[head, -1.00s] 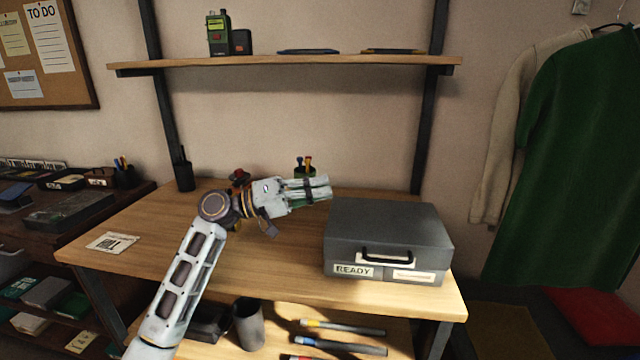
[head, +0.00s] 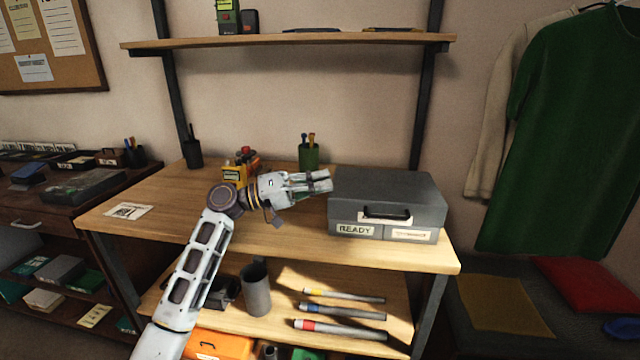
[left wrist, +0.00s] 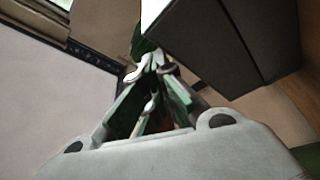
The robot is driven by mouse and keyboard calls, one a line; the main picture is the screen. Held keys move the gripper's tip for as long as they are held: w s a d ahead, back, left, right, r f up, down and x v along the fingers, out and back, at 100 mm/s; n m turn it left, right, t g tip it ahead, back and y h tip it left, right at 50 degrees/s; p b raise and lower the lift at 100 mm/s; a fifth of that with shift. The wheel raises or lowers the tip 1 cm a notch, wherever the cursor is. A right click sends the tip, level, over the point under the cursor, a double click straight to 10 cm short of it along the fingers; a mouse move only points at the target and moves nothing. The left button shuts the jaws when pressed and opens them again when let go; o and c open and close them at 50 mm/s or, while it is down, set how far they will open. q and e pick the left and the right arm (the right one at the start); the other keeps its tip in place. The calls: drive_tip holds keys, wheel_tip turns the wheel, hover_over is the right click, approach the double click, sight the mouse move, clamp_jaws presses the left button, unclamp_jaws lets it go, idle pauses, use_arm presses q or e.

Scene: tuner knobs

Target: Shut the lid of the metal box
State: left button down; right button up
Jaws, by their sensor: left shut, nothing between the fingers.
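The grey metal box (head: 384,206) sits on the right part of the wooden workbench. Its lid (head: 390,185) looks down, with the black handle and a READY label on its front side. Whether it is fully latched I cannot tell. My left gripper (head: 328,181) is shut and empty, beside the upper left edge of the box; touching or apart is unclear. In the left wrist view the shut fingers (left wrist: 158,72) point towards a dark box side (left wrist: 225,40). My right gripper is not in view.
A green pen cup (head: 309,156) and a yellow device (head: 234,174) stand behind my left arm. A card (head: 129,211) lies on the bench's left. A lower shelf holds a grey cup (head: 256,289) and several tubes. The bench's front middle (head: 285,243) is clear.

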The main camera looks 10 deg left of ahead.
use_arm(q)
drive_tip(key=shift+f, duration=0.3)
drive_tip(key=v, duration=1.2)
drive_tip(key=shift+r, duration=0.25)
idle(0.3)
